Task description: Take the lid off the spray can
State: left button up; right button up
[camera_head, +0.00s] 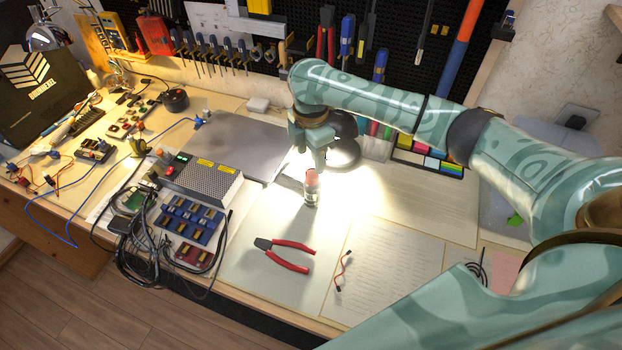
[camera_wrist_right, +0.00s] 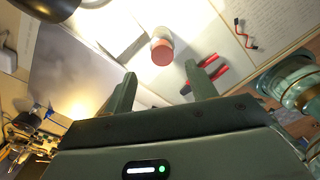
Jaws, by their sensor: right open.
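The spray can (camera_head: 311,197) stands upright on white paper on the workbench, with a reddish lid (camera_head: 311,177) on top. In the right wrist view, the lid (camera_wrist_right: 162,52) faces the camera and hides most of the can, whose pale side (camera_wrist_right: 160,33) shows beyond it. My right gripper (camera_head: 309,157) is just above and behind the can in the head view. Its two fingers are spread and empty, and in the right wrist view the lid lies beyond the gap between the fingertips (camera_wrist_right: 160,76). The fingers appear apart from the lid. My left gripper is not in view.
Red-handled pliers (camera_head: 287,253) lie in front of the can, and a small red-black wire (camera_head: 343,271) lies to their right. A dark round lamp head (camera_head: 343,150) is close behind my right gripper. Electronics boxes (camera_head: 205,178) and cables stand at left.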

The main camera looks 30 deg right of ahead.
aim_at(311, 174)
jog(key=shift+s+f, duration=0.1)
jog(key=shift+f, duration=0.5)
notch_tip(311, 174, down, 5)
jog(key=b, duration=0.3)
jog(key=shift+s, duration=0.1)
jog(key=shift+r, duration=0.15)
jog(key=shift+c, duration=1)
jog(key=c, duration=0.9)
